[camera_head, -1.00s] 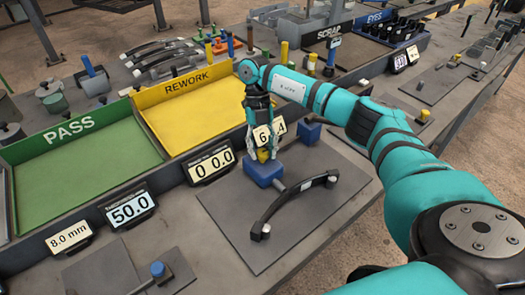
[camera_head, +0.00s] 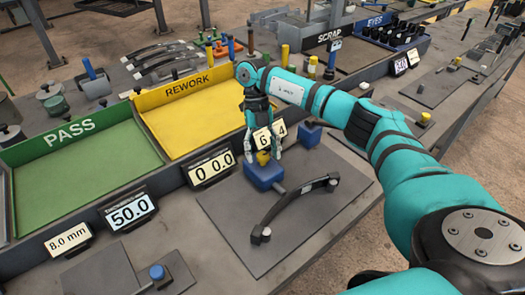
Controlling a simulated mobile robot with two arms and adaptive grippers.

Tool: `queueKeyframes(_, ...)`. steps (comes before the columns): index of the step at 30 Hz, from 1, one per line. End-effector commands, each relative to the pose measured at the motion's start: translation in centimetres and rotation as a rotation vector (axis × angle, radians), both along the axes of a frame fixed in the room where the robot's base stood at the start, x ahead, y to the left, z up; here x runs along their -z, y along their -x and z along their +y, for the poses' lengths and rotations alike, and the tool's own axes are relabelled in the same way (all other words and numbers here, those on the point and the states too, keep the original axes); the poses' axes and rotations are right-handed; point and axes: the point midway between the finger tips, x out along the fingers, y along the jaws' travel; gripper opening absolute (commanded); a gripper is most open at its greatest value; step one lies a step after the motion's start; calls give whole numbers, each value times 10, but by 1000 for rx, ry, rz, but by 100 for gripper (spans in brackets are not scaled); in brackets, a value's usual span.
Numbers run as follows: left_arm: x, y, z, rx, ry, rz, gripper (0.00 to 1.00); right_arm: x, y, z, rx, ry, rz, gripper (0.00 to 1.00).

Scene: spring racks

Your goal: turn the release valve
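A small yellow knob (camera_head: 263,158) sits on top of a blue block (camera_head: 263,176) at the back of a dark plate, and looks like the release valve. My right gripper (camera_head: 263,155) points down over it from above. Its two fingers stand apart, one on each side of the knob. I cannot tell whether either finger touches it. A black curved bar (camera_head: 295,205) lies in front of the block, on the same plate (camera_head: 225,220). My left gripper is not in view.
A green PASS tray (camera_head: 85,185) and a yellow REWORK tray (camera_head: 190,110) stand to the left. Number displays (camera_head: 130,211) line the trays' front. Another blue block (camera_head: 310,135) sits close on the right.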

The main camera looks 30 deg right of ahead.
Motion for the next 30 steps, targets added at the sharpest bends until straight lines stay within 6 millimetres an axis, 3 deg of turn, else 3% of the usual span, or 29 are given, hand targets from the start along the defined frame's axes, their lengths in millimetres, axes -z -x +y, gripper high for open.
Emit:
queueKeyframes(8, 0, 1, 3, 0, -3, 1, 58, -6, -3, 0, 1, 0, -1, 58)
queueKeyframes(21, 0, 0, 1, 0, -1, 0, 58, -85, -34, -11, 2, 3, -2, 58)
queueKeyframes(30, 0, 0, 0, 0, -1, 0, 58, -109, -43, -14, 1, 1, 0, 58)
